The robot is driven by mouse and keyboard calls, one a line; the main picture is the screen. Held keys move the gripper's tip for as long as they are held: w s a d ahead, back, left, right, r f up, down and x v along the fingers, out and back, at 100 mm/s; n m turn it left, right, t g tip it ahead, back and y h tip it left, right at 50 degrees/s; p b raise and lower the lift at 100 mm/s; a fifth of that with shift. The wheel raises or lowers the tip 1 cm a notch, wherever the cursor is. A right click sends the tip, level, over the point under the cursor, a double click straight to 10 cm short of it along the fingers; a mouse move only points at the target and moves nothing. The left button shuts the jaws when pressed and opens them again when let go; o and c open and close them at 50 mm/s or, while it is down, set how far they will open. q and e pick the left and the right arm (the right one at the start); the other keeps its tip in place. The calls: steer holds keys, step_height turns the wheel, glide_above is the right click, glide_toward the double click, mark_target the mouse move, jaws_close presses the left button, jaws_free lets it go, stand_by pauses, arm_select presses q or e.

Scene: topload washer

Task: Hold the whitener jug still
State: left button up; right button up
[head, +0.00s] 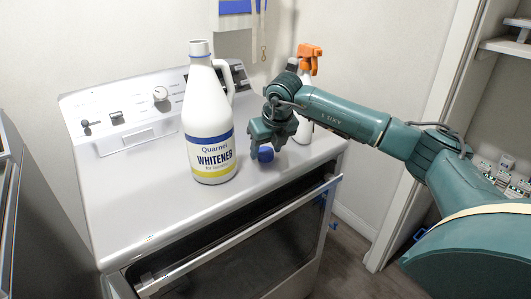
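The whitener jug (210,122) is white with a blue and yellow label. It stands upright on the white appliance top (150,205), its handle to the right. My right gripper (264,149) is right of the jug, pointing down low over the top, and apart from the jug. A small blue round thing, like a cap (266,155), shows at its fingertips. I cannot tell whether the fingers hold it or it lies on the surface. My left gripper is not in view.
A spray bottle with an orange trigger (309,52) stands behind my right gripper, partly hidden by my arm. The control panel with a knob (160,94) is behind the jug. The top left of the jug is clear. The front edge has a long handle (240,235).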

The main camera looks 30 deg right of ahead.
mark_target(267, 152)
steer(key=c, duration=0.7)
steer(key=shift+r, duration=0.1)
steer(key=shift+c, duration=0.2)
step_height(267, 152, up, 10)
stand_by(0.3)
